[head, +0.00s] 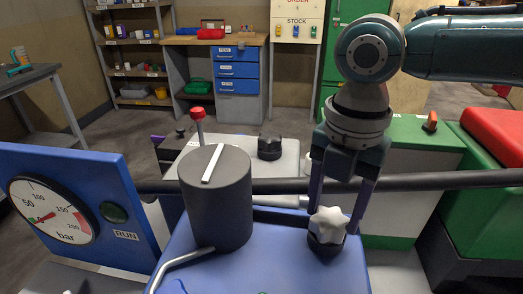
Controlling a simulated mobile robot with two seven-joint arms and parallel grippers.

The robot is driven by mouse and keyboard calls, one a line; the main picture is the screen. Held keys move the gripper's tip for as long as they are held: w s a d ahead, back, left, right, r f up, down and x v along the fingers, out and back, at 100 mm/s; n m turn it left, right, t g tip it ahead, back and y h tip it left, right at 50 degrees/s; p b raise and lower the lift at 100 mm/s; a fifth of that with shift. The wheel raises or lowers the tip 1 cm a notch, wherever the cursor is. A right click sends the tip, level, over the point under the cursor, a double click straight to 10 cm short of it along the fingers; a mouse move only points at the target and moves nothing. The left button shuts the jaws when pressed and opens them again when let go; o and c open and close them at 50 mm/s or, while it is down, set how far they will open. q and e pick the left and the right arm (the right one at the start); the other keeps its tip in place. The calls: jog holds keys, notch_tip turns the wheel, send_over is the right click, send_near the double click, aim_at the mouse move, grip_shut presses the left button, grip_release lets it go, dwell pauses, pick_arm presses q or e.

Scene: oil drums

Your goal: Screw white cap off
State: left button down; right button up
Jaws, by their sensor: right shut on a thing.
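The fingers' contact with the cap is partly hard to see. My left gripper is not clearly seen in the head view.
A dark grey cylinder (216,205) with a white bar on top stands left of the cap. A blue panel with a pressure gauge (52,212) is at the left. A dark horizontal pipe (440,180) runs behind. A black knob (270,147) sits on the white unit behind.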

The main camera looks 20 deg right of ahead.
dwell(0.3)
jog(key=n, duration=0.3)
jog(key=shift+a+r, duration=0.1)
jog(key=n, duration=0.3)
jog(key=shift+w+a+n, duration=0.1)
jog(key=shift+w+n, duration=0.05)
jog(key=shift+n, duration=0.15)
jog(key=o, duration=1.4)
jog(key=shift+o, duration=0.2)
